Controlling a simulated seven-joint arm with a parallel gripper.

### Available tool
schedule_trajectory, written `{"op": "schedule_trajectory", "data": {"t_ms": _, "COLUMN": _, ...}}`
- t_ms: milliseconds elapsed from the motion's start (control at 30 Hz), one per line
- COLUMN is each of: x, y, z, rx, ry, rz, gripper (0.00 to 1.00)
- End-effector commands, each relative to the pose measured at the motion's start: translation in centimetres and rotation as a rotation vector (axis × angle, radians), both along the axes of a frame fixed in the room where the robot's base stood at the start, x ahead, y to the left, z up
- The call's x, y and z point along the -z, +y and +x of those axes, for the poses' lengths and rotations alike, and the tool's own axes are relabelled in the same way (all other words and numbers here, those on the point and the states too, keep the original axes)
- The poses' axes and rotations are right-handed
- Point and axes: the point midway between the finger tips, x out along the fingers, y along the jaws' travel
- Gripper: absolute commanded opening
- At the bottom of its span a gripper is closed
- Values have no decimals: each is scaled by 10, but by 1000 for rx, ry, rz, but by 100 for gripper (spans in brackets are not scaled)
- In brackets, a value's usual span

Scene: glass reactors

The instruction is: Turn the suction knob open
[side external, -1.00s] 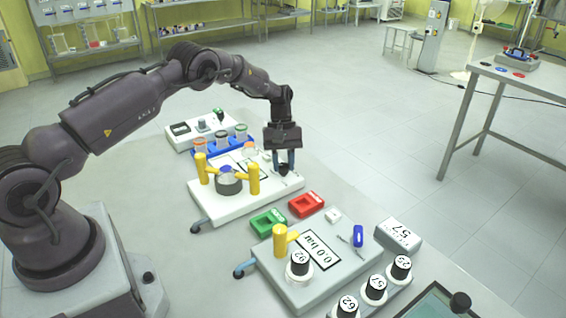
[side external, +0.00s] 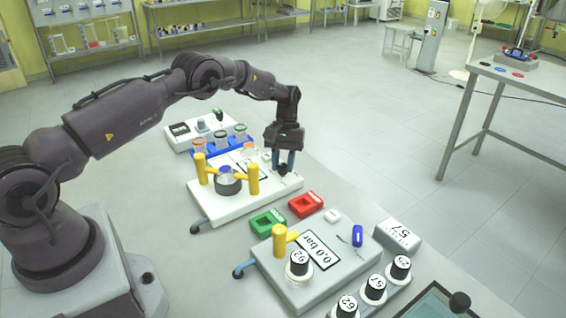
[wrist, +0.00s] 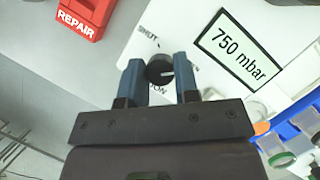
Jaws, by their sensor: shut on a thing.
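The suction knob (wrist: 159,70) is a small black round knob with a pale pointer line. It sits on a white panel, with partly covered lettering beside it: "SHUT" above left and "ION" below. In the wrist view my gripper (wrist: 158,76) has one blue-grey finger on each side of the knob and is shut on it. In the side external view my gripper (side external: 284,166) points down at the right end of the white station (side external: 215,211), and the knob is mostly hidden between the fingers.
A display (wrist: 238,48) on the panel reads 750 mbar. Yellow posts (side external: 253,178) and a dark round vessel (side external: 228,184) stand left of my gripper. A red REPAIR tray (side external: 306,204) and a green tray (side external: 268,222) lie in front. Blue-racked jars (side external: 221,142) stand behind.

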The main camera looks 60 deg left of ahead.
Motion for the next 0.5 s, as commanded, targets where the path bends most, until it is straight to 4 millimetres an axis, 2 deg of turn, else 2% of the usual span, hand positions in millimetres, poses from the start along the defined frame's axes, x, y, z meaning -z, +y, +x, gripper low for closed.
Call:
{"op": "schedule_trajectory", "data": {"t_ms": 100, "x": 1, "y": 2, "z": 0, "rx": -1, "ry": -3, "rz": 5, "gripper": 5}}
{"op": "schedule_trajectory", "data": {"t_ms": 133, "x": 1, "y": 2, "z": 0, "rx": -1, "ry": -3, "rz": 5, "gripper": 36}}
{"op": "schedule_trajectory", "data": {"t_ms": 200, "x": 1, "y": 2, "z": 0, "rx": -1, "ry": -3, "rz": 4, "gripper": 52}}
{"op": "schedule_trajectory", "data": {"t_ms": 500, "x": -1, "y": 1, "z": 1, "rx": -1, "ry": -2, "rz": 1, "gripper": 54}}
